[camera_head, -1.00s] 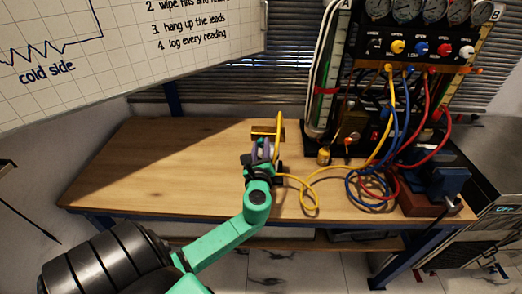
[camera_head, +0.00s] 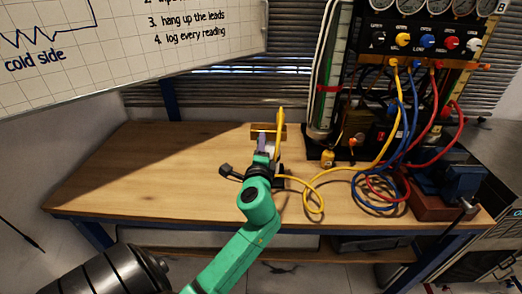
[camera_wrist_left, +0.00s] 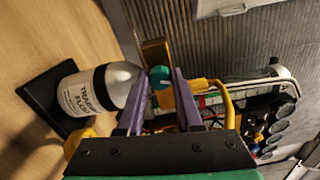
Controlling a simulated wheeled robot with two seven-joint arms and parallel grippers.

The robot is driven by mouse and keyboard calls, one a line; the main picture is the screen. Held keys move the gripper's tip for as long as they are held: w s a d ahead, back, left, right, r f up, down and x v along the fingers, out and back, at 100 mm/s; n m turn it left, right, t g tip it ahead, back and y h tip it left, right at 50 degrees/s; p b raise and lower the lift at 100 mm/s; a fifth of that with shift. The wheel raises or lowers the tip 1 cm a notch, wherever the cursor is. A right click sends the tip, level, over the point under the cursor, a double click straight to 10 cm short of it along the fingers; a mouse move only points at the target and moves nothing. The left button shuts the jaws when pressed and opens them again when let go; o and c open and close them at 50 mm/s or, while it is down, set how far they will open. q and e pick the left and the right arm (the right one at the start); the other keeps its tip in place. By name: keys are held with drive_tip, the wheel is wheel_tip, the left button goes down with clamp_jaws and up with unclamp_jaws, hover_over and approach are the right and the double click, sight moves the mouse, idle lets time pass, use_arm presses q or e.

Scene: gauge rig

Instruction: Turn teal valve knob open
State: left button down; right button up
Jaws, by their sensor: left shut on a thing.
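The teal valve knob (camera_wrist_left: 159,74) shows in the left wrist view between the purple fingers of my left gripper (camera_wrist_left: 160,77). The gripper is shut on it. The knob sits in front of a brass-coloured body (camera_wrist_left: 155,51). In the head view my left gripper (camera_head: 262,146) reaches the brass fitting (camera_head: 268,129) on the bench, and it hides the knob there. A pale mark shows on the knob, but its exact angle is hard to read. My right gripper is not in view.
A yellow hose (camera_head: 312,194) loops right of the gripper. The gauge panel (camera_head: 430,40) and a blue vise (camera_head: 450,180) stand at the right. The bench (camera_head: 150,180) is clear at left.

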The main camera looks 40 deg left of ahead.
use_arm(q)
drive_tip(key=shift+f+n+b, duration=0.1)
drive_tip(key=shift+n+b, duration=0.75)
drive_tip(key=shift+n, duration=0.85)
drive_tip(key=c, duration=0.6)
unclamp_jaws()
drive_tip(key=shift+o, duration=0.2)
drive_tip(key=shift+s, duration=0.1)
drive_tip(key=b+v, duration=0.3)
drive_tip(key=v, duration=1.1)
drive_tip(key=shift+s+d, duration=0.15)
drive_tip(key=shift+s, duration=0.05)
